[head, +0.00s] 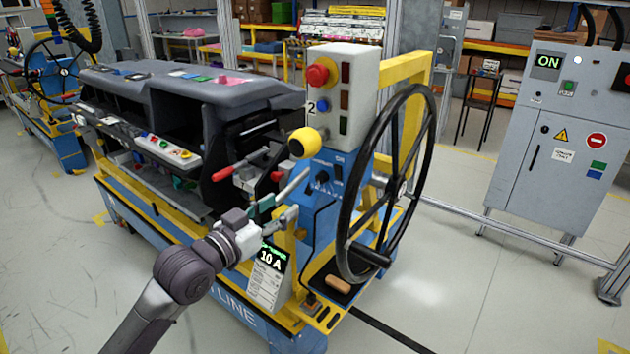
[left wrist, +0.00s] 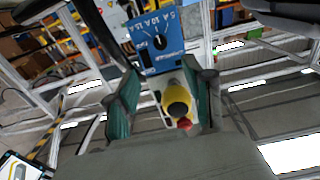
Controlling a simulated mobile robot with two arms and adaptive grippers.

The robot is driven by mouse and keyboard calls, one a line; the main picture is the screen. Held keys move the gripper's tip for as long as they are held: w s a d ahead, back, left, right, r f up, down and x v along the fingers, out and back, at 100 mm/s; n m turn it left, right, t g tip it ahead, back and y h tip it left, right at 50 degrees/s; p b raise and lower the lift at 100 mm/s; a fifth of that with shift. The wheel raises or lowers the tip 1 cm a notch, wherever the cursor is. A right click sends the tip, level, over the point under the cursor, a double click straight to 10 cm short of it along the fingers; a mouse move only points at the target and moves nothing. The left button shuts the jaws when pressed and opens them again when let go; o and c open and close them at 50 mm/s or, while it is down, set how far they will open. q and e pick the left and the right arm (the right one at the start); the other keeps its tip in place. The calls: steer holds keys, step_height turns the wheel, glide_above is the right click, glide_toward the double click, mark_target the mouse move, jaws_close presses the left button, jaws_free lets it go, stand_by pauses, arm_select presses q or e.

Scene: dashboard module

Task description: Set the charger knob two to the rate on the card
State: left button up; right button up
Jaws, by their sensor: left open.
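The charger knob (head: 322,177) is a small dark knob on a blue panel, below the plate marked 2. In the left wrist view the knob (left wrist: 160,42) shows on the blue panel (left wrist: 170,60) near scale marks that seem to read 5 A, 10 A and 15 A. I cannot tell its setting for sure. The card (head: 268,272) reads 10 A and hangs at the front of the stand. My left gripper (head: 277,205) is open and empty in front of the panel, apart from the knob. Its green fingers (left wrist: 158,80) show in the wrist view. My right gripper is not in view.
A yellow ball handle (head: 304,143) sticks out above the knob. A large black handwheel (head: 388,185) stands to its right. A red-handled lever (head: 225,172) lies to its left. A red button (head: 318,75) tops the grey box. A grey cabinet (head: 560,140) stands farther right.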

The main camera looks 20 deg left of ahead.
mark_target(319, 181)
arm_select(q)
steer(key=p+x, duration=0.2)
steer(key=x, duration=1)
steer(key=shift+w+f, duration=0.15)
steer(key=shift+w, duration=0.05)
jaws_close()
